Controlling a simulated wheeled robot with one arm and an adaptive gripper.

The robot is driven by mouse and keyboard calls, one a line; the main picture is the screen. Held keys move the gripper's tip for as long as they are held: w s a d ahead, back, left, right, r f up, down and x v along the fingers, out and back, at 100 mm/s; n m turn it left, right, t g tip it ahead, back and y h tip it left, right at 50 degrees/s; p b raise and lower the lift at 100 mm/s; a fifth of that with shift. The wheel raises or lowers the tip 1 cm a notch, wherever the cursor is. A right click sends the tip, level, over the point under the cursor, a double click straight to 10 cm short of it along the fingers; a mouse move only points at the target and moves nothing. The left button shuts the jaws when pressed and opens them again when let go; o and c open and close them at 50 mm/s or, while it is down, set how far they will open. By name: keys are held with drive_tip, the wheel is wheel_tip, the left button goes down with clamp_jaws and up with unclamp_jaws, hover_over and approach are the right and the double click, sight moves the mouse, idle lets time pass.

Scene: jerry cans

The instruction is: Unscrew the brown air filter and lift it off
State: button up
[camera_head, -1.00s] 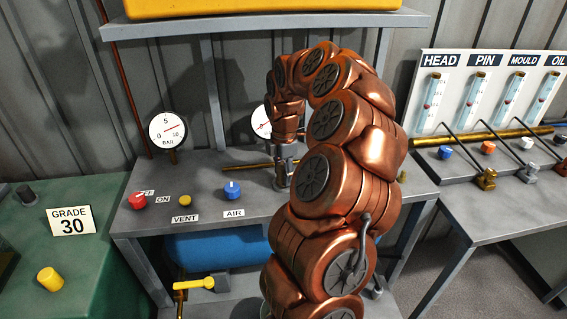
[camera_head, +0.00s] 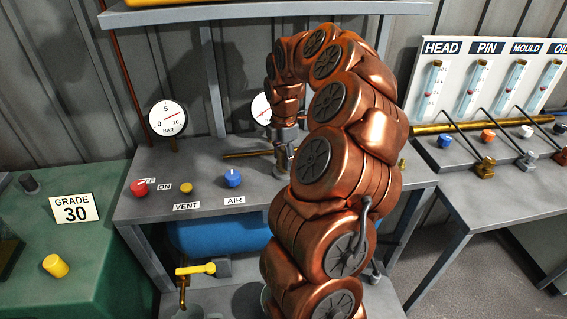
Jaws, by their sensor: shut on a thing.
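My gripper (camera_head: 283,160) points down at the back of the grey bench (camera_head: 215,208), right of the blue AIR knob (camera_head: 232,178). It is small in view and partly covered by my arm. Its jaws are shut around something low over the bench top. The brown air filter cannot be made out clearly; what is between the jaws is mostly hidden. A brass rod or pipe (camera_head: 246,155) runs level just left of the gripper.
A pressure gauge (camera_head: 168,118) stands behind the bench; a second gauge (camera_head: 261,109) is partly hidden. Red (camera_head: 140,187) and yellow (camera_head: 186,188) buttons sit at front left. A grey shelf (camera_head: 270,18) hangs above. A rack of levers (camera_head: 490,140) stands right.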

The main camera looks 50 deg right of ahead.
drive_tip(key=shift+r, duration=0.1)
idle(0.3)
drive_tip(key=shift+r+p, duration=1)
drive_tip(key=shift+r, duration=1.35)
